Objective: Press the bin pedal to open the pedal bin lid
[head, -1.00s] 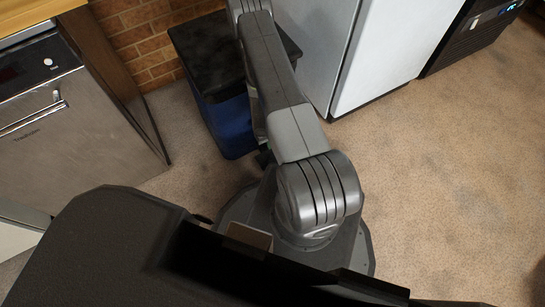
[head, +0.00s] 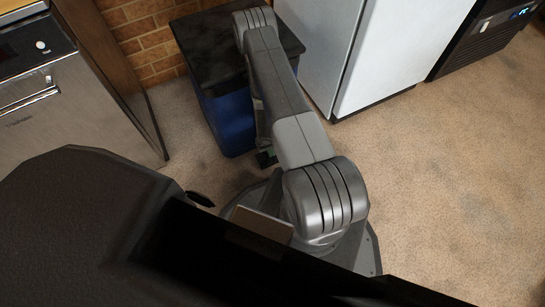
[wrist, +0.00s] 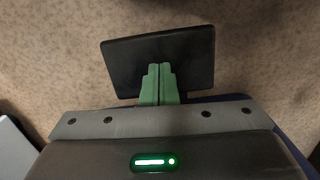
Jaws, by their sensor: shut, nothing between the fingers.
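The pedal bin has a blue body (head: 232,122) and a black lid (head: 205,58). It stands against the brick wall in the head view, and its lid looks shut. My arm passes in front of its right side. In the wrist view a black rectangular plate, apparently the bin pedal (wrist: 190,55), lies just beyond my gripper (wrist: 158,72). The green fingers are shut together with nothing between them, and their tips overlap the plate's middle. I cannot tell whether they touch it. In the head view my arm mostly hides the gripper and pedal.
A steel appliance (head: 70,110) under a wooden counter is left of the bin. A white fridge-like cabinet (head: 345,55) stands close on the right, with a black unit (head: 485,40) beyond it. Carpet (head: 440,170) is clear to the right.

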